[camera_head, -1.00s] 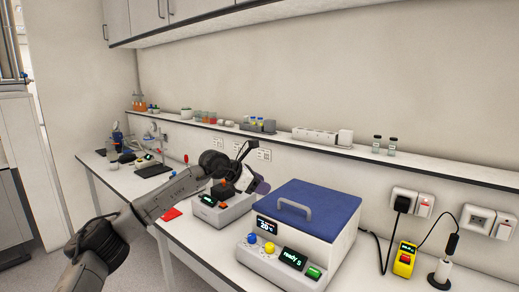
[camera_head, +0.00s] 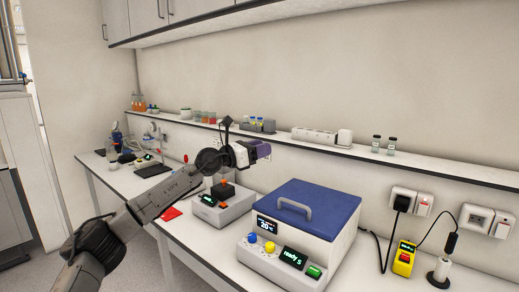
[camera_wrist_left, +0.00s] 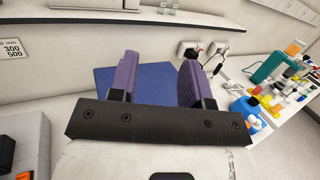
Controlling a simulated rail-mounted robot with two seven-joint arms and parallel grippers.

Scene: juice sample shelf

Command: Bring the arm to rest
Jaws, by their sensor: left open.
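My left arm reaches in from the lower left in the head view. Its gripper (camera_head: 264,150) is raised above the bench, in front of the wall just below the shelf, and points right. In the left wrist view the two purple fingers (camera_wrist_left: 158,82) stand apart with nothing between them. The blue lid of the white bench device (camera_wrist_left: 155,88) shows beyond the fingers there. My right gripper is not in view.
The white device with a blue lid (camera_head: 318,206) stands right of the arm. A smaller grey device with an orange-and-black top (camera_head: 224,208) stands below the gripper. The wall shelf (camera_head: 290,137) holds two vials (camera_head: 384,145), a rack (camera_head: 258,125) and bottles.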

